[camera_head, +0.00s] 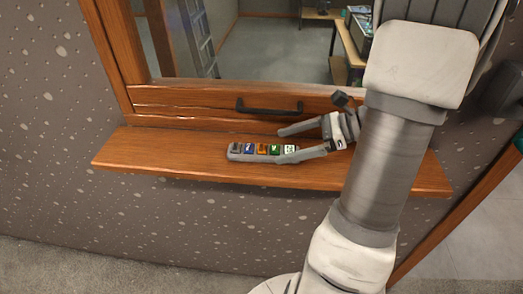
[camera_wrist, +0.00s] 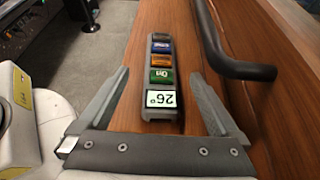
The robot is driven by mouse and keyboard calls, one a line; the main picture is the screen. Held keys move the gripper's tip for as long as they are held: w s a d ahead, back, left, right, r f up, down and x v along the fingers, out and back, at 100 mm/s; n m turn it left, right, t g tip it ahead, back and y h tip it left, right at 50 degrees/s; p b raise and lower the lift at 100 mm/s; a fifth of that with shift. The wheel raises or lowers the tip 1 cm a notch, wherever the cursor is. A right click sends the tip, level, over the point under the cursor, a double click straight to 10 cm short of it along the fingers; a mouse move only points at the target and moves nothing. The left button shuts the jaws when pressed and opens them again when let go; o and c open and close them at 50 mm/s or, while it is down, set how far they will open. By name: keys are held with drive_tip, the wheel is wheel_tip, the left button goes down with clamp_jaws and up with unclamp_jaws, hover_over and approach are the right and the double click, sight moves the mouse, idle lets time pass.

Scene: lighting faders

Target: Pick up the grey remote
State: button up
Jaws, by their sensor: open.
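The grey remote (camera_head: 238,152) lies flat on the wooden sill (camera_head: 140,155) in the head view. It has a row of coloured buttons and a small white display at its right end. In the wrist view the remote (camera_wrist: 161,60) points away from me, with the display reading 26° at the near end. My gripper (camera_head: 279,146) is open over the sill at the remote's display end. In the wrist view my gripper (camera_wrist: 160,76) has one finger on each side of the remote, with gaps on both sides. I cannot tell the height of the fingers above the sill.
A black handle (camera_head: 270,106) sticks out from the wooden window frame just behind the remote. It is close to the right finger in the wrist view (camera_wrist: 242,69). The sill is clear to the left of the remote. A speckled wall (camera_head: 190,215) lies below.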

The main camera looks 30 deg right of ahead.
sight(266, 148)
drive_tip(key=x, duration=0.4)
drive_tip(key=shift+w+a, duration=0.2)
drive_tip(key=shift+w, duration=0.1)
clamp_jaws()
drive_tip(key=shift+r, duration=0.15)
idle(0.3)
